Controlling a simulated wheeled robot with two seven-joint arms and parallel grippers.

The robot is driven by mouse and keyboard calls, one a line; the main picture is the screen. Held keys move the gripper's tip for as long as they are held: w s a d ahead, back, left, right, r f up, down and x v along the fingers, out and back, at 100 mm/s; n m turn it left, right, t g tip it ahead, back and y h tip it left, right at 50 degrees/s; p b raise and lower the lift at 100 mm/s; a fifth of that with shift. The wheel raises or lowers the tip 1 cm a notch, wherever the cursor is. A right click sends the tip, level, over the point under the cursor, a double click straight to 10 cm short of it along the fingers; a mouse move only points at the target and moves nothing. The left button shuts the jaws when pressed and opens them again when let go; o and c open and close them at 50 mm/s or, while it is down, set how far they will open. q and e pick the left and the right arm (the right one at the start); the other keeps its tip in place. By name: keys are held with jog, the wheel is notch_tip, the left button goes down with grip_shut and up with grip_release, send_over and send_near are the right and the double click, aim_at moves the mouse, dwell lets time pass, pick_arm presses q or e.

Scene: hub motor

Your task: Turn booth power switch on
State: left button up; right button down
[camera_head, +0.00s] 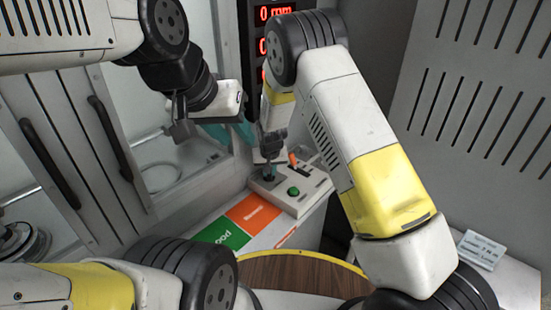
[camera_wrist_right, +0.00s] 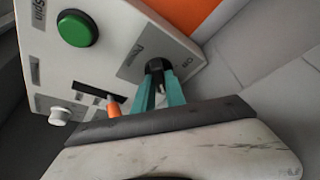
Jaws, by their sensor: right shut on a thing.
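The control box (camera_head: 312,196) stands on the ledge, with a green button (camera_head: 293,191) and an orange-tipped lever (camera_head: 292,158). In the right wrist view, the dark power switch (camera_wrist_right: 154,66) sits on the box's labelled plate (camera_wrist_right: 134,62). My right gripper (camera_wrist_right: 160,88) has its teal fingers shut on the switch, one on each side; they hide part of it. In the head view my right gripper (camera_head: 270,171) is small, at the left end of the box. My left gripper (camera_head: 232,134) is raised in front of the glass doors; its teal fingers look apart and empty.
Orange and green zones (camera_head: 252,212) mark the ledge left of the box. A red-digit display (camera_head: 270,15) rises behind. Cabinet doors with dark handles (camera_head: 50,165) stand at left. A round wooden table (camera_head: 300,276) is in front. A small sign (camera_head: 481,249) is at right.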

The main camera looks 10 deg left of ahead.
jog(key=shift+m, duration=0.6)
jog(key=c, duration=1.4)
grip_release()
jog(key=v, duration=0.7)
jog(key=shift+s+a+r, duration=0.1)
jog(key=shift+s+r, duration=0.1)
jog(key=shift+r, duration=0.15)
